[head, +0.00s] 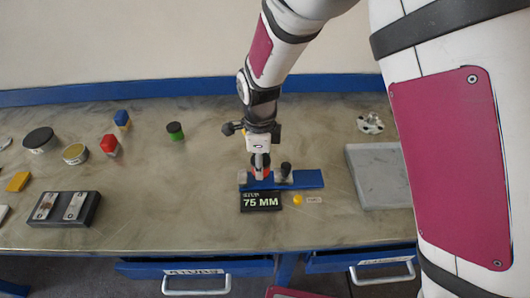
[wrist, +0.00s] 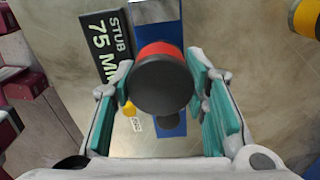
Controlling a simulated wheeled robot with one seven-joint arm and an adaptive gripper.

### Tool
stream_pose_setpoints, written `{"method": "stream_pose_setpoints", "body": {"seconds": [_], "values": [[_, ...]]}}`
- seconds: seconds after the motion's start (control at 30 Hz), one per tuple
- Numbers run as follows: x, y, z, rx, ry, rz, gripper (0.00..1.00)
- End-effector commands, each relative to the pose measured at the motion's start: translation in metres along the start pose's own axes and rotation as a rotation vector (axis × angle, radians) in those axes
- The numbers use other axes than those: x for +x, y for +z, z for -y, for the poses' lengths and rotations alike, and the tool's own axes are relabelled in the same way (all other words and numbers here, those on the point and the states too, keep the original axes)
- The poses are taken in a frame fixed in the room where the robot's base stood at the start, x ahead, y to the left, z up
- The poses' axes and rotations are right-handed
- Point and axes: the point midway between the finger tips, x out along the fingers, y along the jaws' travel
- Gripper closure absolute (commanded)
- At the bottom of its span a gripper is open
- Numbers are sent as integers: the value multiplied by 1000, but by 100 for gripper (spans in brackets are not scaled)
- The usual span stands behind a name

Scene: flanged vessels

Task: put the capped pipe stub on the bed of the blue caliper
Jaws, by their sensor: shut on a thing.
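My gripper (wrist: 160,88) has its teal pads on either side of the capped pipe stub (wrist: 163,85), a red cylinder with a dark round cap. The stub's red side also shows in the head view (head: 266,173), low between the fingers. The blue caliper (head: 308,179) lies on the bench directly below, a long blue bar with pale grey jaws and a dark knob. Its blue bar also shows in the wrist view (wrist: 172,126), on both sides of the stub. The stub is over the bar at its left part; I cannot tell whether it touches the bed.
A black "STUB 75 MM" sign (head: 261,201) and a yellow button (head: 297,199) are in front of the caliper. A grey plate (head: 378,178) lies to the right. A green dark-topped cylinder (head: 175,131), a red hexagonal piece (head: 109,144) and a dark fixture (head: 64,209) stand left.

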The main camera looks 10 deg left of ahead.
Motion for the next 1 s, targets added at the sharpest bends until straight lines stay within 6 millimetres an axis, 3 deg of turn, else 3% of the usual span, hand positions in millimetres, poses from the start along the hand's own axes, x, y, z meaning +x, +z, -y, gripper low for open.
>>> {"method": "stream_pose_setpoints", "body": {"seconds": [0.33,0.73,0.77,0.8,0.83,1.0], "values": [[33,0,1,1,3,-1,98],[38,1,2,0,0,0,98],[38,0,1,0,0,0,53],[38,0,1,0,0,0,44],[38,0,1,0,0,0,39],[38,0,1,0,0,0,39]]}}
